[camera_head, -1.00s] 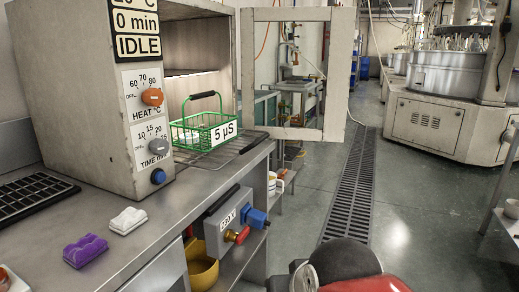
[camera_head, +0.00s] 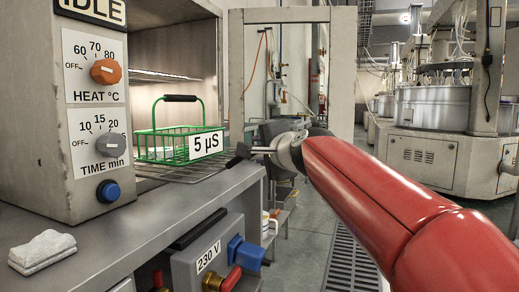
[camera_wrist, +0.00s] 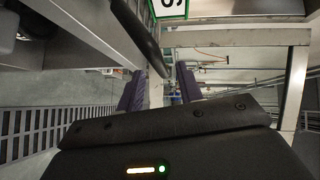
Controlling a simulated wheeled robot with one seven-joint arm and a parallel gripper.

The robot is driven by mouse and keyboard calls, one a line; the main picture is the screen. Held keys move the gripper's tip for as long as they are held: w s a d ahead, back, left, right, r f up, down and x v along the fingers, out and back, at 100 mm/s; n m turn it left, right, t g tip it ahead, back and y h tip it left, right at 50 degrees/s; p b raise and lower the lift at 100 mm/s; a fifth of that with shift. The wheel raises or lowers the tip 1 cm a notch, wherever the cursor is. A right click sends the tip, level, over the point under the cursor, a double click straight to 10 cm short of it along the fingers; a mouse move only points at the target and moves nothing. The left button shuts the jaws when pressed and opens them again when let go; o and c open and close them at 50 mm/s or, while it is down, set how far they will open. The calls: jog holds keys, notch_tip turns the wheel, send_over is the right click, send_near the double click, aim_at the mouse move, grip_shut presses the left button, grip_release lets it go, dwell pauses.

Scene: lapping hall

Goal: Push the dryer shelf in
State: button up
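The dryer (camera_head: 35,120) stands at the left with its door (camera_head: 343,70) swung open to the right. Its wire shelf (camera_head: 190,175) sticks out of the opening. A green wire basket (camera_head: 180,146) with a black handle and a "5 µS" label stands on the shelf. My gripper (camera_head: 243,154) is at the shelf's front right end. In the wrist view its two fingers (camera_wrist: 158,88) are apart. A dark bar (camera_wrist: 140,35), apparently the shelf's front handle, ends near the gap between the fingertips. I cannot tell whether they touch it.
Below the shelf is the steel bench (camera_head: 150,215) with a folded white cloth (camera_head: 42,250). Open floor with a drain grate (camera_head: 350,265) lies to the right, before a large machine (camera_head: 430,150).

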jog(key=shift+p+x, duration=0.6)
jog(key=shift+x, duration=1.2)
jog(key=shift+a, duration=0.1)
grip_shut()
